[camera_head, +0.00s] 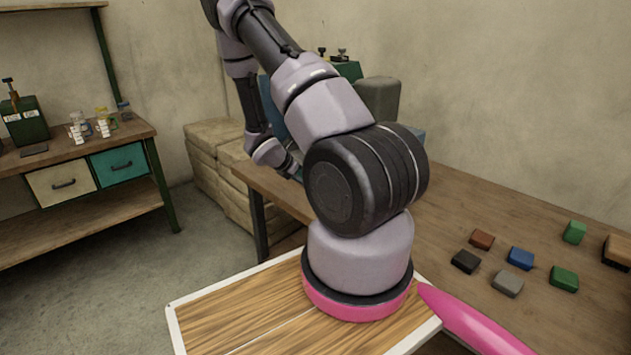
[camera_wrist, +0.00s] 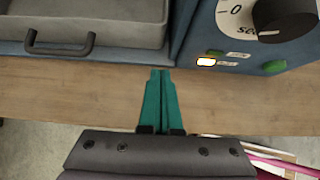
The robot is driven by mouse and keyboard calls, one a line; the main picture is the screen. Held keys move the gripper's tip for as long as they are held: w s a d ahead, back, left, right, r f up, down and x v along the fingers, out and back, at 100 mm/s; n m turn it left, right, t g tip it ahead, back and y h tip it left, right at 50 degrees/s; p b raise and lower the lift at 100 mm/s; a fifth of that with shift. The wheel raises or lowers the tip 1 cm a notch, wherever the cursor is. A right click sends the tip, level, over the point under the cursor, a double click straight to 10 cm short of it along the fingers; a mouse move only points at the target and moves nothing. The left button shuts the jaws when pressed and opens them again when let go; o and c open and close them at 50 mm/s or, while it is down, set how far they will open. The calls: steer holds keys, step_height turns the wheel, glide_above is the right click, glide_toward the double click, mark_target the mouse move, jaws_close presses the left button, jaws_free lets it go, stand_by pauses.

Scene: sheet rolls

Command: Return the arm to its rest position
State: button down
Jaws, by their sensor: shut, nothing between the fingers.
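My arm rises from its pink-ringed base and reaches up, away and then down at the back of the bench. My gripper (camera_wrist: 160,76) has its two teal fingers together with nothing between them, over the bench's front edge. In the head view only a small teal part of it shows low behind my arm; the rest is hidden. In the wrist view a blue machine (camera_wrist: 189,62) is just beyond the fingertips. It has a grey tray (camera_wrist: 100,38) with a dark handle (camera_wrist: 60,45) at left and a dial (camera_wrist: 262,18) at right.
The wooden bench (camera_head: 450,215) runs along the wall. Several small coloured blocks lie on its right part, including a blue block (camera_head: 520,258) and a green block (camera_head: 564,278). A grey bulky object (camera_head: 378,98) stands at the back. A drawer table (camera_head: 75,170) is at left, with open floor between.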

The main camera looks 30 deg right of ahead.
steer(key=s+a+r+m+y, duration=0.1)
steer(key=s+a+r+m, duration=0.25)
steer(key=r, duration=0.45)
steer(key=s+a+r+m+y, duration=0.1)
steer(key=s+a+r+m, duration=0.15)
steer(key=r+m, duration=0.45)
steer(key=s+a+r+m+y, duration=0.15)
steer(key=a+r, duration=0.25)
steer(key=r, duration=0.6)
steer(key=s+a+r+m+t+y, duration=0.2)
steer(key=s+a+r+m+y, duration=0.1)
steer(key=s+a+r+m, duration=0.3)
steer(key=s+a+r+m+t+y, duration=0.3)
steer(key=s+a+r+m, duration=0.3)
steer(key=s+a+r, duration=0.2)
step_height(320, 180, up, 4)
steer(key=s+y, duration=0.1)
steer(key=s, duration=0.1)
steer(key=shift+s+r, duration=0.2)
steer(key=shift+s, duration=0.15)
